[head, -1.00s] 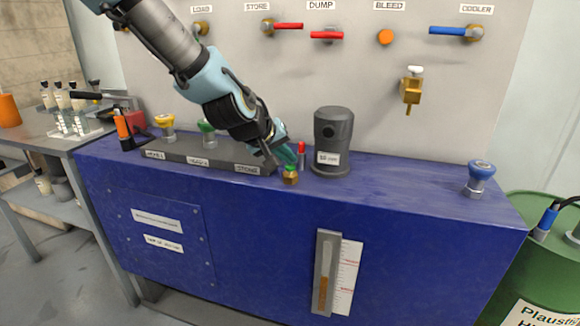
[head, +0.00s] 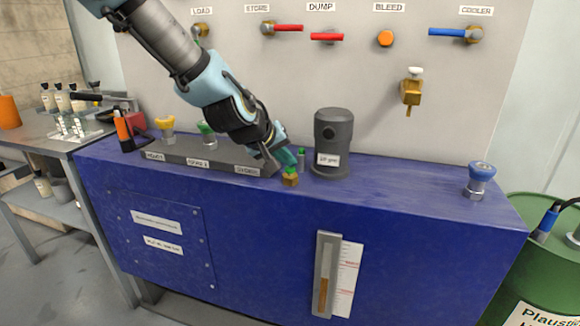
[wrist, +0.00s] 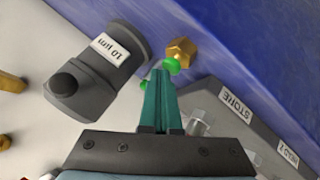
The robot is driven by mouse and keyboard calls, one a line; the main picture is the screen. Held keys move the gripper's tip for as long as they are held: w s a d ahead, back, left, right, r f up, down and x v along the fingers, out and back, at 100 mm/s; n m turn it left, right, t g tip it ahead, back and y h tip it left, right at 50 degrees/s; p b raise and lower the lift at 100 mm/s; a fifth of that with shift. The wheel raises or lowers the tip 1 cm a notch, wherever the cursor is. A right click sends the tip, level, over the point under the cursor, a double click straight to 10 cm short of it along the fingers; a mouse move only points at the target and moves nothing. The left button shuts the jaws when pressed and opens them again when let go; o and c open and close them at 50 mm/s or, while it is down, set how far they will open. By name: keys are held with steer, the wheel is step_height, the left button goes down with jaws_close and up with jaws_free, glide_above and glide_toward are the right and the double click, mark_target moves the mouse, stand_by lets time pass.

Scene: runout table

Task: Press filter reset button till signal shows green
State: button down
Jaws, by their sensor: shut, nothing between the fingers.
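The filter (head: 332,142) is a dark grey cylinder on the blue cabinet, with a white label reading 10 µm in the wrist view (wrist: 82,75). Beside it, the small signal post (head: 301,158) has a green top; a bit of green (wrist: 143,85) also shows beside my fingers in the wrist view. In front stands a brass hex fitting (head: 290,181) with a green button cap (wrist: 172,66). My gripper (head: 289,165) is shut and empty, its teal fingertips (wrist: 160,74) at the cap. They seem to touch it; the exact contact is hard to see.
A grey manifold (head: 222,162) with yellow and green knobs lies left of my gripper. A blue knob (head: 480,178) stands at the right of the cabinet. The wall panel (head: 350,80) behind carries several valve handles.

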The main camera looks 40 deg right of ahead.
mark_target(288, 173)
steer(key=shift+r+p, duration=0.5)
steer(key=shift+r, duration=0.25)
steer(key=shift+r+p, duration=2)
steer(key=shift+r, duration=0.5)
